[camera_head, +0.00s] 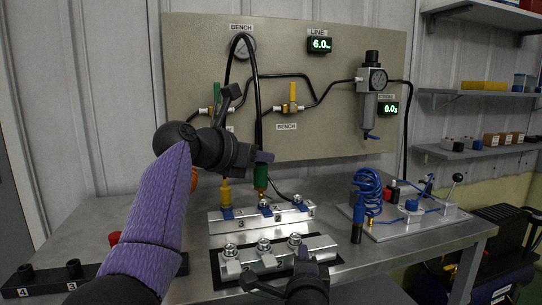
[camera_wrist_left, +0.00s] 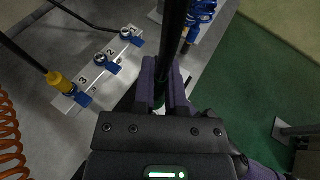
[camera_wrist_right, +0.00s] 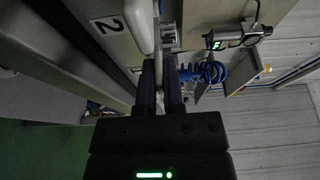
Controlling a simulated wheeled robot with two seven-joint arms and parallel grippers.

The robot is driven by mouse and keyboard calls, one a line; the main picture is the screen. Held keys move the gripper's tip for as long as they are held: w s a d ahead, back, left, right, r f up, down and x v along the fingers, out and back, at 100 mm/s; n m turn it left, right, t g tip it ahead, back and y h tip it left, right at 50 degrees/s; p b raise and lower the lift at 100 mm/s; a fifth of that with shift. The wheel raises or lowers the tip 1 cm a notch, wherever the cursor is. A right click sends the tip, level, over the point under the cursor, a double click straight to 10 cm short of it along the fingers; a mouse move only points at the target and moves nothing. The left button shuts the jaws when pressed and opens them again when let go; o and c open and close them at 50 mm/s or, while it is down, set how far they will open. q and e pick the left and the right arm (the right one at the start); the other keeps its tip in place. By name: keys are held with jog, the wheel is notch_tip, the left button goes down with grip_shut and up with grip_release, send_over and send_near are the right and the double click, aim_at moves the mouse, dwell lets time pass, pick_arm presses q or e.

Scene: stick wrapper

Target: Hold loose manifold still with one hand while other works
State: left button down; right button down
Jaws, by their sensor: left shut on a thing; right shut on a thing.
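The front silver manifold (camera_head: 275,258), with several round fittings on top, lies on a dark mat. My right gripper (camera_head: 302,264) is shut at its right front part; in the right wrist view the fingers (camera_wrist_right: 160,88) close on a pale bar-like part (camera_wrist_right: 141,22). My left gripper (camera_head: 263,157) is shut on a black hose (camera_wrist_left: 174,45) with a green connector (camera_head: 261,178) at its lower end. That connector hangs over the rear manifold (camera_head: 293,219); whether it touches is unclear. A yellow connector (camera_wrist_left: 58,80) sits in the rear manifold's port 3.
A panel (camera_head: 205,70) with a regulator (camera_head: 373,85) and hoses stands behind. A plate (camera_head: 430,222) with a blue coiled hose (camera_head: 370,190) is at right. A black holder (camera_head: 50,279) marked 4 and 3 lies at left, beside my left arm.

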pick_arm(q)
jog(key=shift+s+d+f, duration=0.15)
jog(key=shift+f, duration=0.45)
jog(key=shift+s+d+f, duration=0.1)
jog(key=shift+d+f, duration=0.05)
jog(key=shift+f, duration=0.4)
jog(key=shift+f, duration=2.9)
jog(key=shift+f, duration=1.5)
jog(key=c, duration=0.6)
grip_release()
jog(key=shift+s+a, duration=0.1)
jog(key=v, duration=1.1)
jog(key=shift+s+a+r, duration=0.15)
jog(key=shift+s+a, duration=0.05)
jog(key=shift+a, duration=0.15)
